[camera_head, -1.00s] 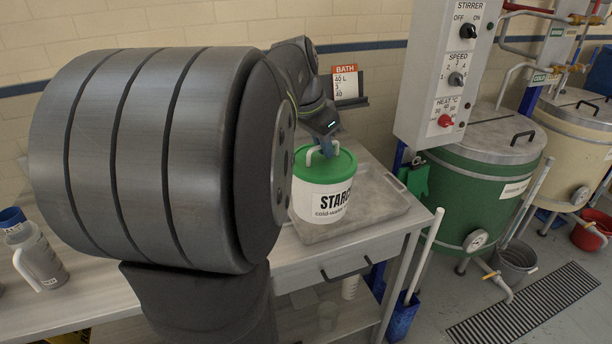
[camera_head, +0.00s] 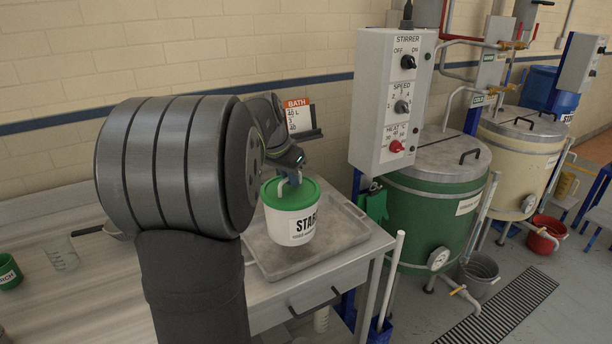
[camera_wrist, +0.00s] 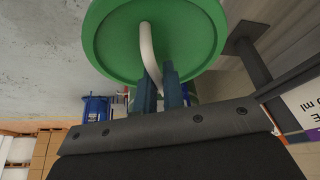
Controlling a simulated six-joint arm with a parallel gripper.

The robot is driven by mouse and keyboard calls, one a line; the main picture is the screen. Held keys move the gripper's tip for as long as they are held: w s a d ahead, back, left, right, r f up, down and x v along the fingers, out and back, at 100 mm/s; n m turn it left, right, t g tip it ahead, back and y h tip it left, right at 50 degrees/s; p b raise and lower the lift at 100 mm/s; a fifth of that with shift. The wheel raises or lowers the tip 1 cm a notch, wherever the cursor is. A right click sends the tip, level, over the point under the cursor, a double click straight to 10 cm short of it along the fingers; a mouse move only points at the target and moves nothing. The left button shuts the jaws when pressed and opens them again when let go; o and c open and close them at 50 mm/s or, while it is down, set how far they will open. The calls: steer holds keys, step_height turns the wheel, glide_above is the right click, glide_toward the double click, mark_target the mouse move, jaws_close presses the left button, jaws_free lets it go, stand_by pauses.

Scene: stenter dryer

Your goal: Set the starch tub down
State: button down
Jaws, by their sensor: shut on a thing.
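The starch tub (camera_head: 296,222) is white with a green lid, a white handle and a black STARCH label. It is upright over the grey metal tray (camera_head: 335,244) on the bench. I cannot tell whether its base touches the tray. My gripper (camera_head: 290,182) is above the lid, shut on the tub's handle. In the wrist view, the fingers of my gripper (camera_wrist: 160,92) close on the white handle (camera_wrist: 148,50) beside the green lid (camera_wrist: 105,45). My arm hides part of the bench on the left.
A BATH card (camera_head: 298,116) stands behind the tub by the wall. The stirrer control box (camera_head: 394,95) and green vat (camera_head: 425,215) are to the right. A clear beaker (camera_head: 62,253) and green cup (camera_head: 9,271) stand on the bench at left.

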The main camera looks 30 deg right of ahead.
mark_target(278, 181)
steer(key=w, duration=0.1)
steer(key=w+a+f, duration=0.2)
steer(key=shift+w+f, duration=0.15)
steer(key=shift+w, duration=0.1)
steer(key=shift+f, duration=2.05)
steer(key=c, duration=1.5)
jaws_free()
steer(key=shift+f, duration=0.15)
steer(key=v, duration=1.2)
steer(key=shift+s, duration=0.1)
